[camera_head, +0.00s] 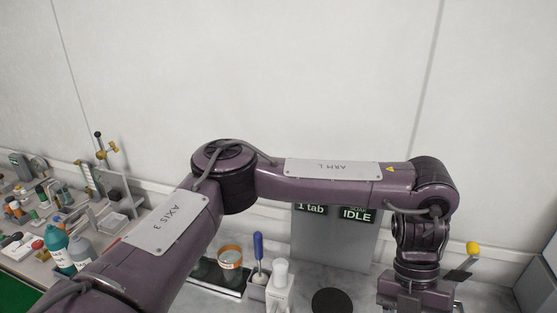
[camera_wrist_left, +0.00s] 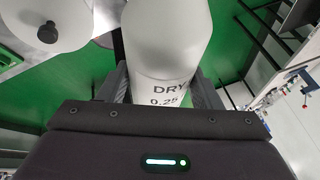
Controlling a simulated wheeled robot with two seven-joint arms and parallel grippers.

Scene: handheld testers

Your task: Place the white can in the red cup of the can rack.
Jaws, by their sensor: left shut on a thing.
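In the left wrist view a white can (camera_wrist_left: 168,50) marked "DRY 0.25" sits between the two dark fingers of my left gripper (camera_wrist_left: 160,82). The gripper is shut on it. In the head view my left arm reaches across to the right and bends down at the wrist; the fingers and the can are below the picture edge. An orange-rimmed round holder (camera_head: 230,258) stands on the bench behind my arm, with dark green round shapes beside it; I cannot tell whether this is the can rack's red cup. My right gripper is not in view.
A blue-handled tool (camera_head: 258,246) and a white bottle (camera_head: 280,278) stand near the holder. A grey panel (camera_head: 358,247) reads "1 tab" and "IDLE". A black disc (camera_head: 332,301) lies in front. A teal bottle (camera_head: 58,248) and several small items crowd the left.

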